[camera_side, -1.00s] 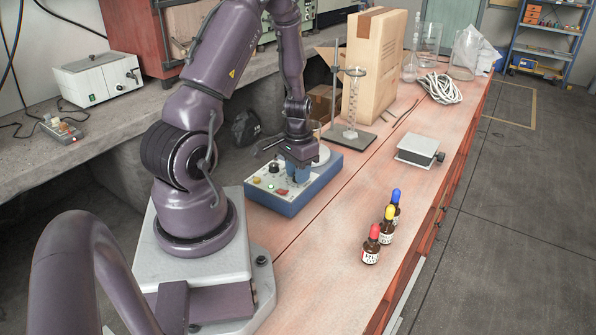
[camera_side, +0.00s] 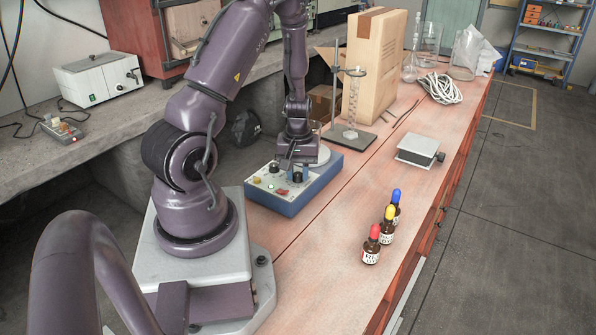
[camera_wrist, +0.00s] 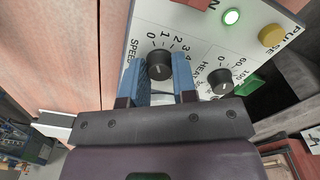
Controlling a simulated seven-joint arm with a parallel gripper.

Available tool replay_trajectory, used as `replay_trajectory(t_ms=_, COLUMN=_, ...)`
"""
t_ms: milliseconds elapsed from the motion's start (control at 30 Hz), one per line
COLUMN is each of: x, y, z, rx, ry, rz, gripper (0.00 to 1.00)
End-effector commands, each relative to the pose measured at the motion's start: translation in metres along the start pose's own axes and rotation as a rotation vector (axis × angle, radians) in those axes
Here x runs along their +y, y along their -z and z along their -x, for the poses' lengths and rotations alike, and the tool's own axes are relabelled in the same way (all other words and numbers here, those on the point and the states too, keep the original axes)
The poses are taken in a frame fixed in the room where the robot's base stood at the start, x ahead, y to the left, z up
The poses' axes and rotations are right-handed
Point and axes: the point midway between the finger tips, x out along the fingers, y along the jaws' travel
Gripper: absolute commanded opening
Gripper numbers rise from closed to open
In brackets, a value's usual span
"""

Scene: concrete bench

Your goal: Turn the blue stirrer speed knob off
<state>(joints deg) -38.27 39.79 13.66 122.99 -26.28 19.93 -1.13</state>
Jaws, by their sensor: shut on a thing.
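The blue stirrer (camera_side: 290,204) sits on the bench with its pale control panel up. Its black speed knob (camera_wrist: 158,66) lies between the blue fingers of my gripper (camera_wrist: 160,80). My gripper is shut on this knob, with one finger on each side. The printed scale runs from 0 upward around the knob; I cannot read its pointer surely. In the side view my gripper (camera_side: 298,173) reaches down to the speed knob (camera_side: 297,178).
The black heat knob (camera_wrist: 221,82) sits close to the right finger. A lit green lamp (camera_wrist: 232,17), a yellow pulse button (camera_wrist: 271,36) and a red switch (camera_side: 282,191) share the panel. Dropper bottles (camera_side: 371,245) and a stand (camera_side: 349,137) are clear of my gripper.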

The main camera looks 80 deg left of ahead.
Motion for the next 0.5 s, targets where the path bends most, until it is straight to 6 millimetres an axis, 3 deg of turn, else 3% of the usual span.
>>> replay_trajectory(t_ms=500, x=-0.0002, y=-0.0007, z=0.0007, rx=-0.003, ry=0.000, rz=0.085, gripper=0.02)
